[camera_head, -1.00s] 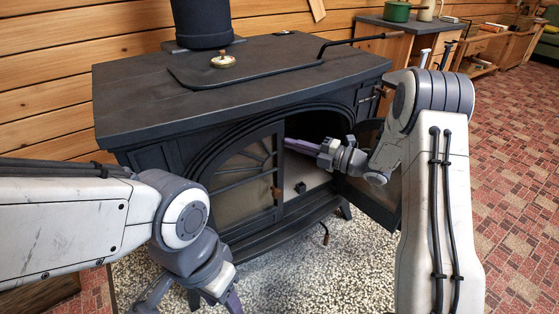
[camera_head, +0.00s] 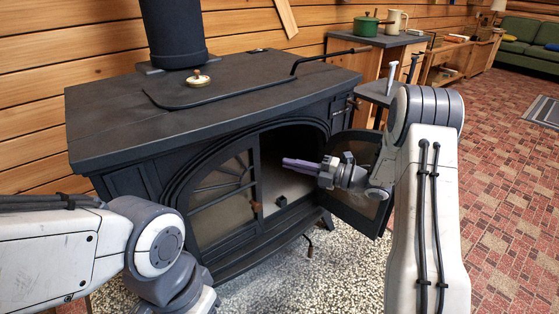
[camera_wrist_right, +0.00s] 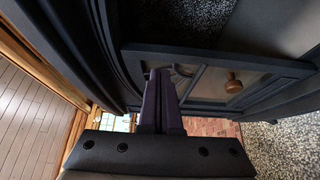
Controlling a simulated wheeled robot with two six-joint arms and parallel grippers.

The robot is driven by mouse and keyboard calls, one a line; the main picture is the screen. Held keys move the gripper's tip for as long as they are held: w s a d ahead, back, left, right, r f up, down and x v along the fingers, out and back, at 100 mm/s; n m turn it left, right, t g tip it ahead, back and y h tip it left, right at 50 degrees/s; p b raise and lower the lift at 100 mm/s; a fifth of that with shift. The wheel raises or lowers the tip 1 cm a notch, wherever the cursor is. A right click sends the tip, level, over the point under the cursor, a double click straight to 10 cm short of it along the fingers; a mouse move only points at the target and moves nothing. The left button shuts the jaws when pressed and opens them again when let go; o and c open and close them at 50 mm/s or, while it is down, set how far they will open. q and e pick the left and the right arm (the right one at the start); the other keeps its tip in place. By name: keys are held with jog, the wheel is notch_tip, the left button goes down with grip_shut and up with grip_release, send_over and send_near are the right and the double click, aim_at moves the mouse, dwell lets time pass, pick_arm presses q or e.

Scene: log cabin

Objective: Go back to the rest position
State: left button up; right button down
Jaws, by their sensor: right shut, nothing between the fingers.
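My right gripper (camera_head: 284,163) has its purple fingers closed together and empty. It is in front of the opening of the black stove, between the two doors. It also shows in the right wrist view (camera_wrist_right: 158,76), fingers together, in front of a dark glazed door with a wooden knob (camera_wrist_right: 233,85). My left arm (camera_head: 60,250) comes in from the left; its gripper is cut off below the picture.
The black wood stove (camera_head: 110,110) has its left door (camera_head: 220,205) shut and its right door (camera_head: 355,200) swung open beside my right arm. A side cabinet (camera_head: 385,38) holds a green pot (camera_head: 365,23). Red patterned floor (camera_head: 500,200) is clear at right.

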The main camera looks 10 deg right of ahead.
jog(key=w+d+p+v, duration=0.1)
jog(key=v, duration=0.5)
jog(key=w+a+m+t+h, duration=0.1)
jog(key=w+m+t+h, duration=0.1)
jog(key=w+m+h, duration=0.45)
jog(key=s+a+f+m+g+h, duration=0.2)
jog(key=s+m+g+h, duration=0.25)
jog(key=s+m, duration=0.65)
jog(key=s+a+f+m+g+h, duration=0.25)
jog(key=s+m+g+h, duration=0.2)
jog(key=s+m, duration=0.65)
jog(key=s+a+r+n+g+y+p, duration=0.1)
jog(key=s+a+r+n+g, duration=0.2)
jog(key=s+a, duration=0.55)
jog(key=s+a+r+n+y+p, duration=0.1)
jog(key=s+a+r+n, duration=0.3)
jog(key=s+a, duration=0.4)
notch_tip(320, 180, up, 38)
jog(key=s+d+p, duration=0.1)
jog(key=p, duration=3.6)
jog(key=shift+s+r+g+p, duration=0.2)
jog(key=shift+s+g+p, duration=0.05)
jog(key=shift+g+p, duration=0.1)
jog(key=shift+d, duration=0.1)
